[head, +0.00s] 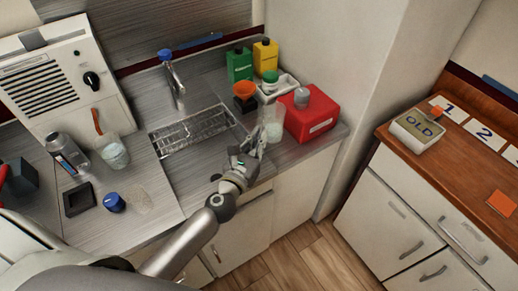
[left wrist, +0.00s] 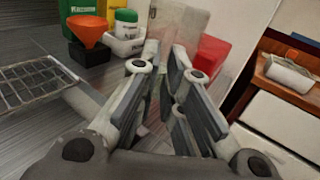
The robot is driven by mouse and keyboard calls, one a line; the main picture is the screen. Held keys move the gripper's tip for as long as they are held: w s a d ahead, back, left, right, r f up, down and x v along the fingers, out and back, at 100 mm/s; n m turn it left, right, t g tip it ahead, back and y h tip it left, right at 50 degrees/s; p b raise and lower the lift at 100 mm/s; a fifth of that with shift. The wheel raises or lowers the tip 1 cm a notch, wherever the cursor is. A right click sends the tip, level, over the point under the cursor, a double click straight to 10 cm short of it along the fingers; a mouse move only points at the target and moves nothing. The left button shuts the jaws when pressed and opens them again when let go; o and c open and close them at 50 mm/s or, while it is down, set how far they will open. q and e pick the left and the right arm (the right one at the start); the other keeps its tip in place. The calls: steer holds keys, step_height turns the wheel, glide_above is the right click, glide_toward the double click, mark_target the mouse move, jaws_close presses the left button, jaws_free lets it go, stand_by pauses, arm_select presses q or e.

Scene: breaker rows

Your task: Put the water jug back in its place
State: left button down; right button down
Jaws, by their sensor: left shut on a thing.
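My left gripper (head: 252,152) reaches over the front edge of the counter, right of the sink grate. It is shut on a clear, whitish container (head: 273,122) that looks like the water jug. In the left wrist view the container (left wrist: 178,35) stands up between the fingers (left wrist: 170,85); its lower part is hidden by them. I cannot tell whether its base touches the counter. Another clear beaker (head: 113,153), with a brown-handled tool by it, stands on the left counter. My right gripper is not in view.
A red box (head: 311,116) with a grey lid stands close right of the held container. A white tray (head: 288,82), orange funnel (head: 244,90), green bottle (head: 239,66) and yellow bottle (head: 265,54) stand behind. The sink grate (head: 192,131) is clear. A wooden-topped cabinet (head: 450,150) stands right.

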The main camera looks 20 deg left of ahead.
arm_select(q)
steer(key=shift+w+a+f+b, duration=0.1)
steer(key=shift+w+f+b, duration=0.15)
steer(key=shift+f+b, duration=0.45)
steer(key=shift+w+a+f+b, duration=0.1)
steer(key=shift+w+f+b, duration=0.2)
steer(key=shift+f, duration=0.55)
steer(key=shift+w+f+b, duration=0.2)
steer(key=shift+f+b, duration=0.4)
steer(key=shift+f, duration=0.2)
steer(key=shift+f, duration=0.1)
steer(key=c, duration=1.6)
jaws_free()
